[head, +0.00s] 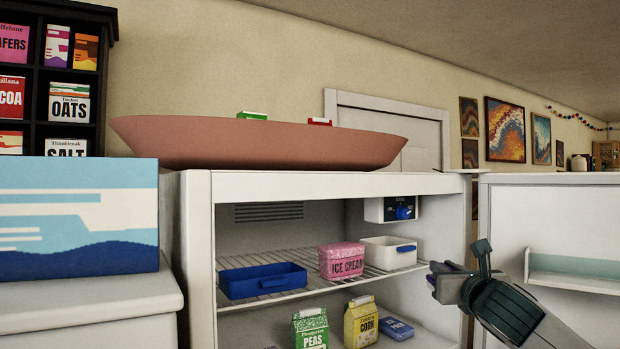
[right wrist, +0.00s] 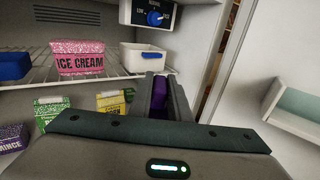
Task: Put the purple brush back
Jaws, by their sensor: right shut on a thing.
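My right gripper (head: 437,272) is in front of the right side of the open fridge. It also shows in the right wrist view (right wrist: 164,90), pointing into the fridge. It is shut on a purple thing (right wrist: 162,96), which fits the purple brush. Most of it is hidden between the fingers, so I cannot make out its full shape. My left gripper is not in view.
The wire shelf (head: 304,263) holds a blue bin (head: 242,285), an ice cream box (head: 342,264) and a white bin (head: 385,252). Below stand peas (head: 310,328) and corn (head: 361,325) cartons. The open door (head: 560,225) is at right. A large pink bowl (head: 260,145) sits on top.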

